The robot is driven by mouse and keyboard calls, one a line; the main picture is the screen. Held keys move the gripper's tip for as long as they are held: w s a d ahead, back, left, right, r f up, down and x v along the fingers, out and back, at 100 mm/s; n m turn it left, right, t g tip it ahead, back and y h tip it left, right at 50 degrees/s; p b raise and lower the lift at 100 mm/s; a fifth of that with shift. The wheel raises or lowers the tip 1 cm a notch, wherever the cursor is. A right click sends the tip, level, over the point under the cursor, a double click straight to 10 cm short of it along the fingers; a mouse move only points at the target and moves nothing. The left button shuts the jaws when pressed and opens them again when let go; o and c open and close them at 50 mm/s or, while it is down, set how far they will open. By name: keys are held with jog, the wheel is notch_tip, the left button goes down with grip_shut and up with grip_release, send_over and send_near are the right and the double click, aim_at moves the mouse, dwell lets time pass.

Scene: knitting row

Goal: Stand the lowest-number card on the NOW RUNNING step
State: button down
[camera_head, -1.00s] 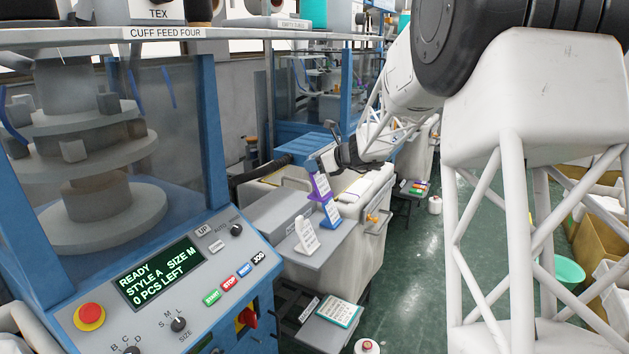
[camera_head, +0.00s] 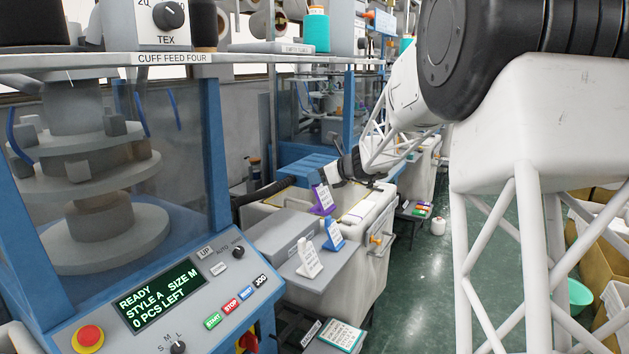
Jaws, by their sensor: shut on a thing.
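My gripper (camera_head: 330,180) is small in the view, at the end of my arm above the grey stand. It is shut on the purple card (camera_head: 321,200), which hangs tilted above and behind the blue card, apart from it. The blue card (camera_head: 333,236) and the white card (camera_head: 309,259) stand on the lower grey shelf (camera_head: 318,284). A raised grey step (camera_head: 273,235) lies behind and left of them, with a small label on its front. The numbers on the cards and that label are too small to read.
The knitting machine's control panel (camera_head: 195,295) is at front left. A teal-edged printed card (camera_head: 336,335) lies below the shelf. Green floor (camera_head: 420,280) is open to the right.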

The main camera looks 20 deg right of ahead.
jog(key=w+a+f, duration=0.1)
jog(key=w+a, duration=1)
jog(key=shift+f, duration=0.15)
jog(key=shift+f, duration=2.55)
jog(key=shift+f, duration=2.45)
jog(key=c, duration=0.8)
grip_release()
jog(key=shift+f, duration=0.1)
